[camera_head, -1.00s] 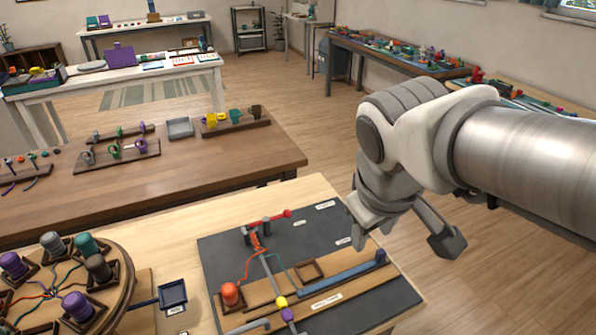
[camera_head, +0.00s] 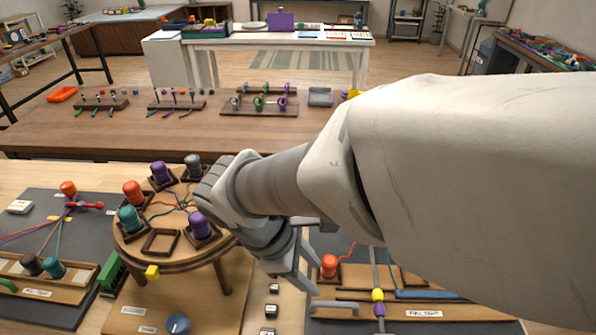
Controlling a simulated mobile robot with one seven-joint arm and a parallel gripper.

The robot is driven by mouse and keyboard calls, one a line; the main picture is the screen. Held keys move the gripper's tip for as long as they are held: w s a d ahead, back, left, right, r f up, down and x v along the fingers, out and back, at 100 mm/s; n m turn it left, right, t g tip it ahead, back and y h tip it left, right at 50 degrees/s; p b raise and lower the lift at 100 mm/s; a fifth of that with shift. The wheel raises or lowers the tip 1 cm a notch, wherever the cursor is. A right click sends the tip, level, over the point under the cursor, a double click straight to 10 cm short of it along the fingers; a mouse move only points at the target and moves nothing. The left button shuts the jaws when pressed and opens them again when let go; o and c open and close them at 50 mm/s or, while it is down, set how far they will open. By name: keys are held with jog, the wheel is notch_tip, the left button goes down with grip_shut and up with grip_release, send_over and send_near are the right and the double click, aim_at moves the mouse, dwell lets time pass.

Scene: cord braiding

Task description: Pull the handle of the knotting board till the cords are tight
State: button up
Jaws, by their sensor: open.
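Two dark boards with labels that seem to read "pull tight" are in view; I cannot tell which is the knotting board. The left board (camera_head: 92,222) bears an orange spool (camera_head: 68,188), a red-knobbed piece (camera_head: 85,205), spread cords, dark (camera_head: 32,265) and teal (camera_head: 53,269) spools on a wooden strip, and a green handle (camera_head: 8,285). The right board (camera_head: 480,325) bears an orange spool (camera_head: 328,265), a grey handle (camera_head: 335,308), a rod with yellow (camera_head: 378,295) and purple beads, and a blue bar (camera_head: 430,294). My gripper (camera_head: 305,265) is open and empty, above the right board's left edge.
A round wooden stand (camera_head: 165,255) with several upright spools is just left of my gripper. A blue knob (camera_head: 178,323) and small dark blocks (camera_head: 272,308) are in front. My arm hides much of the right side. A brown table (camera_head: 130,135) stands behind.

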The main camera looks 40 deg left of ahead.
aim_at(336, 304)
jog(key=b+x, duration=0.1)
jog(key=x, duration=0.8)
jog(key=b+x, duration=0.1)
jog(key=x, duration=0.4)
jog(key=shift+s+a+f+b, duration=0.15)
jog(key=shift+a+f+b, duration=0.1)
jog(key=shift+f+b, duration=0.15)
grip_shut()
dwell(0.6)
